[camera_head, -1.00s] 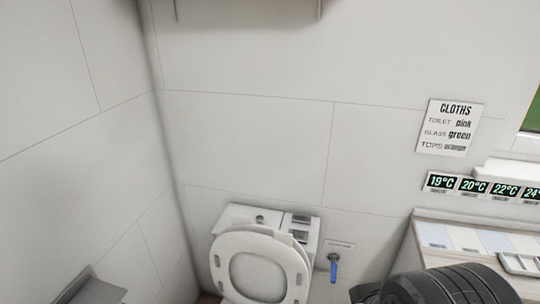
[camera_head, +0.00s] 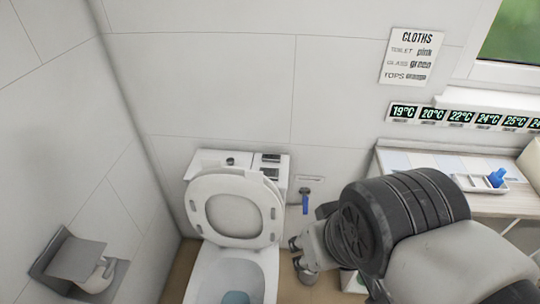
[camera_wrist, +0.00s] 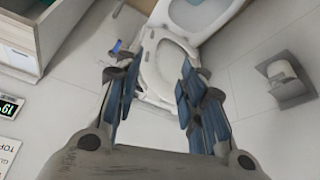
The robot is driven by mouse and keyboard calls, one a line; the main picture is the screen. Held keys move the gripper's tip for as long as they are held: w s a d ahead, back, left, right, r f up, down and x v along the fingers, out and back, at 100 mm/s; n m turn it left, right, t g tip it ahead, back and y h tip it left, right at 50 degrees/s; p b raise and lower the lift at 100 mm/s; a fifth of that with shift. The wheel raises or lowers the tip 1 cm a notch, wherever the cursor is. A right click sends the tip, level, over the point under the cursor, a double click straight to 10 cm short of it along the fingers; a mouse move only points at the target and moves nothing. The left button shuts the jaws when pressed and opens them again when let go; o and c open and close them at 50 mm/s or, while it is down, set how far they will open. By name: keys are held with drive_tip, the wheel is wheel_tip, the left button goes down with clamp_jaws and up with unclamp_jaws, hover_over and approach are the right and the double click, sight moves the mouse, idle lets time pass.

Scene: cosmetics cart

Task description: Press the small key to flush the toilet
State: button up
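The white toilet (camera_head: 232,272) stands against the back wall with its lid (camera_head: 236,208) raised against the cistern (camera_head: 208,166). On the cistern top are a round metal button (camera_head: 230,161) and, to its right, two dark rectangular plates (camera_head: 270,158); I cannot tell which is the small key. My gripper (camera_head: 299,258) is in front of and to the right of the toilet, apart from it. In the wrist view my gripper (camera_wrist: 163,65) has its blue-padded fingers spread with nothing between them. The raised lid (camera_wrist: 165,68) shows beyond them; the keys cannot be made out there.
A blue-handled valve (camera_head: 305,202) is on the wall right of the cistern. A counter (camera_head: 440,164) with a tray (camera_head: 478,184) stands at the right. A paper holder (camera_head: 82,262) is on the left wall. The space above the cistern is clear.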

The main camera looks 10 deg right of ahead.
clamp_jaws()
idle(1.4)
